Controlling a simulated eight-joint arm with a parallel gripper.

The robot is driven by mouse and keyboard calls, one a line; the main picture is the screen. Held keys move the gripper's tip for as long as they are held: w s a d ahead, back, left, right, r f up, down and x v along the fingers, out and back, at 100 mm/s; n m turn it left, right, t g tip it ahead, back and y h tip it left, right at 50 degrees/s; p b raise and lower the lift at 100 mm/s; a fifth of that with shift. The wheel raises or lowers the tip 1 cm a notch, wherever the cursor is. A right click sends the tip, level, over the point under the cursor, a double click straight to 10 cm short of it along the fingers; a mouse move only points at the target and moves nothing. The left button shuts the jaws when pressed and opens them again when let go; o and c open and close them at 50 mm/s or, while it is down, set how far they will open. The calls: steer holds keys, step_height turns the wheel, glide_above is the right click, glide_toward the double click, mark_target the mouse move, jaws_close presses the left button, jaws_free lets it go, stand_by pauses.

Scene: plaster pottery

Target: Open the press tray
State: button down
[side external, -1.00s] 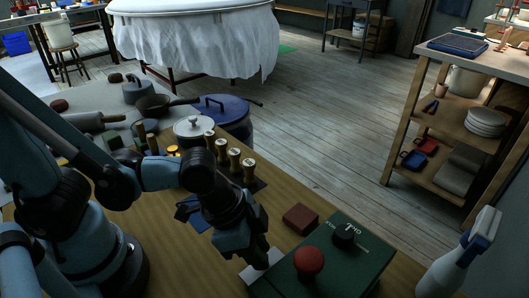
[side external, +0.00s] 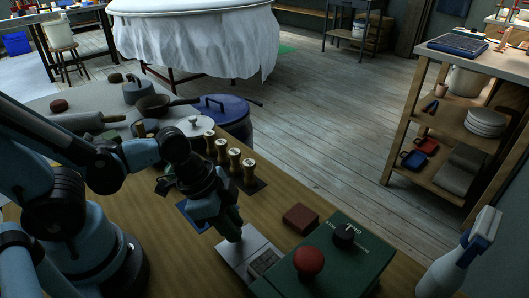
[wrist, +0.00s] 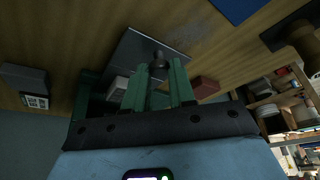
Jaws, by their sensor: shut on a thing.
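The press is a dark green box (side external: 350,262) with a red knob and a black knob on top, at the lower right of the side view. Its light grey tray (side external: 236,262) sticks out from the press's left side, with a darker patterned square (side external: 263,261) on it near the press. My gripper (side external: 232,236) points down at the tray's outer part. In the wrist view the tray (wrist: 128,50) lies under the green fingers of my gripper (wrist: 160,84). The fingers are shut on the tray's dark knob (wrist: 159,58), which shows between them.
A red-brown block (side external: 300,217) lies just behind the press. Several wooden-handled stamps (side external: 234,161) stand beyond my gripper on a dark mat. A white and blue spray bottle (side external: 462,255) stands at the right.

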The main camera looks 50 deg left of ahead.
steer(key=shift+a, duration=2.35)
steer(key=c, duration=0.9)
jaws_free()
steer(key=shift+c, duration=0.2)
steer(key=shift+d, duration=0.1)
steer(key=shift+r, duration=0.15)
steer(key=v, duration=0.7)
steer(key=shift+s, duration=0.15)
